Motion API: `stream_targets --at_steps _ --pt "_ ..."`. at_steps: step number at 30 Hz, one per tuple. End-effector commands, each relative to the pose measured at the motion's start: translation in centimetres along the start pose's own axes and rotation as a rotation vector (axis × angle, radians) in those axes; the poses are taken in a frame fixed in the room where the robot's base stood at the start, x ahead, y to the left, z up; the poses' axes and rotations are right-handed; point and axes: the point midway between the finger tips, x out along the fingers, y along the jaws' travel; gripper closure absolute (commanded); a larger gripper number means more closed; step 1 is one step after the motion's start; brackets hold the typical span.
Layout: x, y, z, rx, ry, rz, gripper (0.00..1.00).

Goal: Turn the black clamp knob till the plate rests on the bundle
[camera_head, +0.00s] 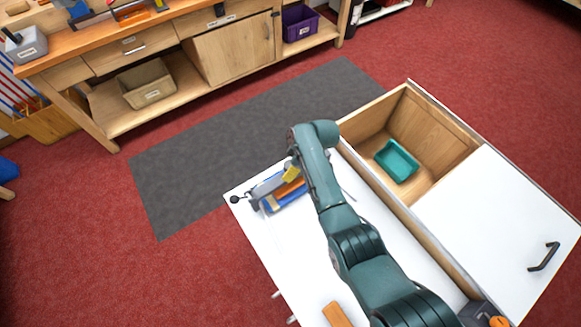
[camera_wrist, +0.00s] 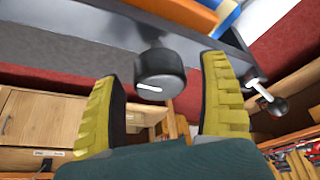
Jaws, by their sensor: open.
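The black clamp knob (camera_wrist: 160,70) sits on a short stem below the grey clamp frame (camera_wrist: 75,55) in the wrist view, with a white mark on its face. My gripper (camera_wrist: 160,78) is open, one yellow finger on each side of the knob, with visible gaps. The orange and blue bundle (camera_wrist: 190,12) shows at the top edge of the wrist view. In the head view the bundle (camera_head: 287,196) lies at the clamp on the white top, beside my gripper (camera_head: 291,174). The knob is hidden there, and the gap between plate and bundle cannot be made out.
A lever with a black ball end (camera_wrist: 278,106) sticks out right of the knob; the ball also shows in the head view (camera_head: 234,199). An open wooden compartment with a teal bin (camera_head: 396,161) lies right of my arm. The white top (camera_head: 290,245) is mostly clear.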

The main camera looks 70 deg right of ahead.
Motion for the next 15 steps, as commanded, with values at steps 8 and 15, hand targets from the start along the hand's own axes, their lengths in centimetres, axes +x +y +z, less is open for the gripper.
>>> stream_targets --at_steps 8,15 --pt "0.3 0.02 -0.06 0.0 0.001 0.001 0.23" --pt "0.28 0.02 -0.05 0.0 0.001 0.001 0.65"
